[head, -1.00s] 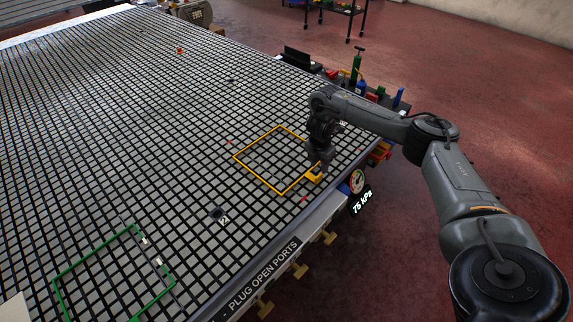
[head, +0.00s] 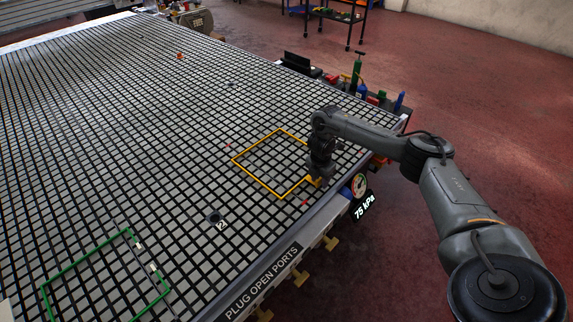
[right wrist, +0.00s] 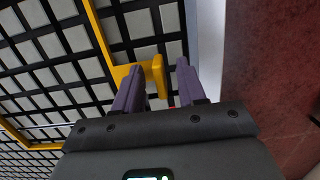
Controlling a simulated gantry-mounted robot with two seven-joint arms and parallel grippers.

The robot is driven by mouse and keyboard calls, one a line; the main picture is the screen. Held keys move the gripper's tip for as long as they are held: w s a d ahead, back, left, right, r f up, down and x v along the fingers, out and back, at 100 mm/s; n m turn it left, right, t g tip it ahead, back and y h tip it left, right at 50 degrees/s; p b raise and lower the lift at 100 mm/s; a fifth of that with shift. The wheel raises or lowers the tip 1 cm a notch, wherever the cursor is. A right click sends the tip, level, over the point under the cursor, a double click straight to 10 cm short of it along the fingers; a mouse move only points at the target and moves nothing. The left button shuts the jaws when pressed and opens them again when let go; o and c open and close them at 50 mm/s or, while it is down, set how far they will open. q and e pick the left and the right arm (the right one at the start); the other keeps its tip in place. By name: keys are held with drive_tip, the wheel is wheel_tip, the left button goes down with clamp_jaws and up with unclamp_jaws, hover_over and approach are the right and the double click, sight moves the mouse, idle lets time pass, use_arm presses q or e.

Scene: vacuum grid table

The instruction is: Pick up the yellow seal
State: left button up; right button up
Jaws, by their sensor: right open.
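The yellow seal (head: 258,183) is a thin square frame lying flat on the grid table (head: 150,150), near its right edge. In the right wrist view the yellow tab (right wrist: 157,76) shows between the two purple fingertips of the open right gripper (right wrist: 161,67). The left finger is close to the tab; I cannot tell whether they touch. My left gripper is not in view.
A green square frame (head: 65,268) lies at the near left of the table. A round port (head: 214,217) lies between the frames. A gauge (head: 360,184) reading 75 kPa hangs at the table's edge. Bottles and tools (head: 357,75) stand on a side shelf behind my right arm.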

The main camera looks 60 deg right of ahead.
drive_tip(key=shift+c, duration=0.3)
clamp_jaws()
drive_tip(key=shift+r, duration=0.1)
